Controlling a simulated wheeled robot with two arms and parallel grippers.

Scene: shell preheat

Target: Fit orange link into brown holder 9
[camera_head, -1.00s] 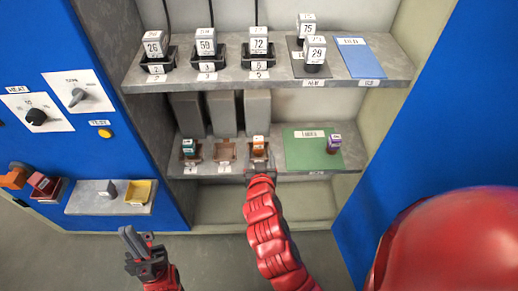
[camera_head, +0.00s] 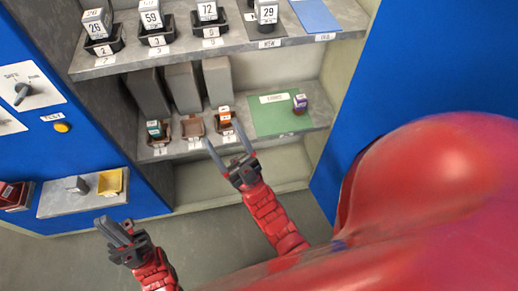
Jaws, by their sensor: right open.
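The orange link (camera_head: 225,117) stands in the rightmost brown holder (camera_head: 228,130) on the lower shelf. It looks upright. I cannot read that holder's number. My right gripper (camera_head: 229,150) is open and empty, just in front of the lower shelf edge and below the holder, apart from the link. My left gripper (camera_head: 113,228) is shut and empty, low at the left, far from the shelf.
An empty brown holder (camera_head: 192,129) and one with a teal link (camera_head: 154,130) stand to the left. A green mat (camera_head: 270,118) carries a purple piece (camera_head: 300,103). The upper shelf (camera_head: 180,50) overhangs, with several grey blocks in black holders.

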